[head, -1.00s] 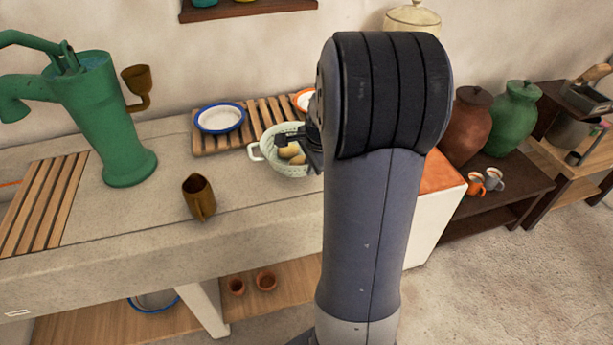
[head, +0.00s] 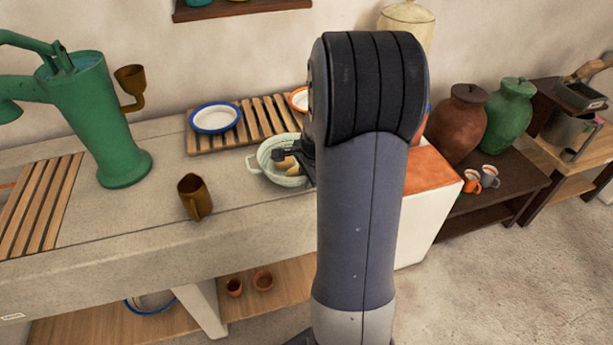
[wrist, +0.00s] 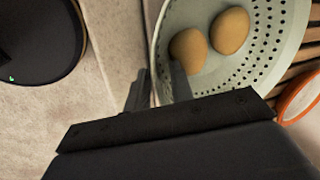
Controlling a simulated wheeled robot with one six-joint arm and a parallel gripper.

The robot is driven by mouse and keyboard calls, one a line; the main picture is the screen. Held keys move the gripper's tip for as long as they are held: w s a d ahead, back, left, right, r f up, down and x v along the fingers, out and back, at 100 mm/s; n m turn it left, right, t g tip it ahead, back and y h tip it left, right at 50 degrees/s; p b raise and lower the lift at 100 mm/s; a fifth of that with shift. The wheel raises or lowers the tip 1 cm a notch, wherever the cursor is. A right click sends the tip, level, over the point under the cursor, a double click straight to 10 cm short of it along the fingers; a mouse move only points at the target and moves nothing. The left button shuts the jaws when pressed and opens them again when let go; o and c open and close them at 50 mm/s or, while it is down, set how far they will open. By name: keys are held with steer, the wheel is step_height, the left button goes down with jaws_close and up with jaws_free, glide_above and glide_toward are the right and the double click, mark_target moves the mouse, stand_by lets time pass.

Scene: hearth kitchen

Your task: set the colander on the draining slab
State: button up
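The colander (head: 293,181) is a pale green perforated bowl with light handles, holding yellowish potatoes (head: 284,163). In the head view it is over the stone counter, in front of the slatted wooden rack (head: 247,136). My gripper (wrist: 158,88) is at its right side in the head view, partly hidden by my arm. In the wrist view, one finger is inside the colander (wrist: 215,82) and one outside, with its wall between them. The gripper appears shut on that wall. I cannot tell how high the colander is. Another slatted wooden panel (head: 40,205) is set in the counter at left.
A blue-rimmed plate (head: 215,118) and an orange-rimmed dish (head: 299,99) are on the rack. A brown cup (head: 194,197) stands left of the colander, near a green pump (head: 108,130). Bare counter (head: 125,215) lies between the cup and the left panel.

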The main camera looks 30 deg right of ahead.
steer(key=shift+o, duration=0.2)
steer(key=shift+s+r, duration=0.1)
steer(key=shift+r, duration=0.55)
steer(key=v, duration=1.1)
steer(key=shift+p, duration=0.4)
steer(key=shift+f, duration=0.1)
steer(key=x, duration=1.2)
steer(key=shift+f+b, duration=0.15)
steer(key=shift+b, duration=0.25)
steer(key=shift+r, duration=1.3)
